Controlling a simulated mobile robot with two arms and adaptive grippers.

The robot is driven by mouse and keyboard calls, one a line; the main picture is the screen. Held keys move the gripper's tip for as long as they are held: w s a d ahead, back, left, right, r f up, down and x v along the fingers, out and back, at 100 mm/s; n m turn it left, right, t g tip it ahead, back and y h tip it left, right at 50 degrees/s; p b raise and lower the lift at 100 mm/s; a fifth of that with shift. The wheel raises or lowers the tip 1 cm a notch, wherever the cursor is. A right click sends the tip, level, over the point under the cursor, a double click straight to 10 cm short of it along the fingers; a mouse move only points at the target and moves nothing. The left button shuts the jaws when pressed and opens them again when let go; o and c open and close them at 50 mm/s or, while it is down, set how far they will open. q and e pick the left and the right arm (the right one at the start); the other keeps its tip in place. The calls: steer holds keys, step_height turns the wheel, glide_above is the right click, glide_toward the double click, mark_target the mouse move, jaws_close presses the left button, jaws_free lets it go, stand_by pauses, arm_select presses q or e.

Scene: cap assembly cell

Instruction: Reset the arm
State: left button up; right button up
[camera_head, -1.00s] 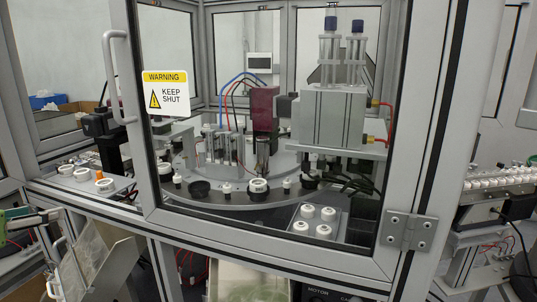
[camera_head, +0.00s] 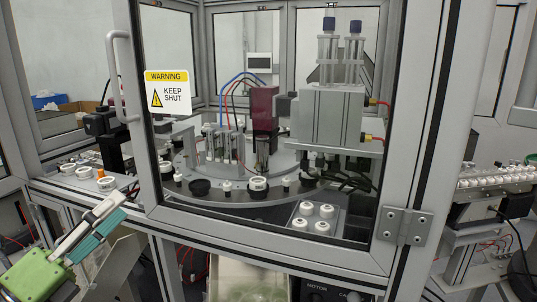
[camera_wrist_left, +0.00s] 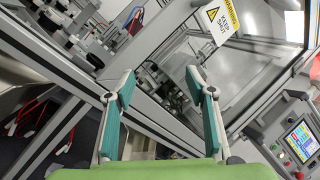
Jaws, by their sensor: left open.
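My left gripper (camera_head: 108,220) is at the lower left of the head view, in front of the cell's frame and below the white caps on the left ledge. It has a green body and teal finger pads. In the left wrist view its two fingers (camera_wrist_left: 164,95) stand apart with nothing between them. The gap faces the cell's grey frame and glass door. My right gripper is not in view.
The glass door (camera_head: 262,215) with a warning sign (camera_head: 168,92) and a handle (camera_head: 118,75) stands closed-looking ahead. Behind it is a turntable (camera_head: 232,205) with caps. A control panel (camera_wrist_left: 298,140) shows at right in the wrist view. A cap feeder (camera_head: 495,182) is at the far right.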

arm_select(q)
steer(key=s+a+f+n+y, duration=0.1)
steer(key=a+f+n+y, duration=0.55)
steer(key=n, duration=0.55)
steer(key=s+a+f+n+y, duration=0.1)
steer(key=a+f+n+y, duration=0.3)
steer(key=f+n+y, duration=0.55)
steer(key=s+d+f+n+g, duration=0.1)
steer(key=s+f+n+g, duration=0.4)
steer(key=f, duration=0.6)
steer(key=s+d+f+n+g+h, duration=0.3)
steer(key=s+d+f+g+h, duration=0.3)
steer(key=s+d+f+g, duration=0.85)
steer(key=s+d+f+t, duration=0.1)
steer(key=s+f, duration=0.2)
steer(key=f, duration=1.2)
steer(key=s+d+f+t, duration=0.2)
steer(key=s+f, duration=0.1)
steer(key=f, duration=1.2)
steer(key=s+a+f+g, duration=0.1)
steer(key=s+f, duration=0.6)
steer(key=s, duration=0.1)
steer(key=s+a+f, duration=0.2)
steer(key=s+f, duration=0.6)
steer(key=shift+a+m+g, duration=0.25)
steer(key=shift+m+g, duration=0.1)
steer(key=shift+m, duration=0.1)
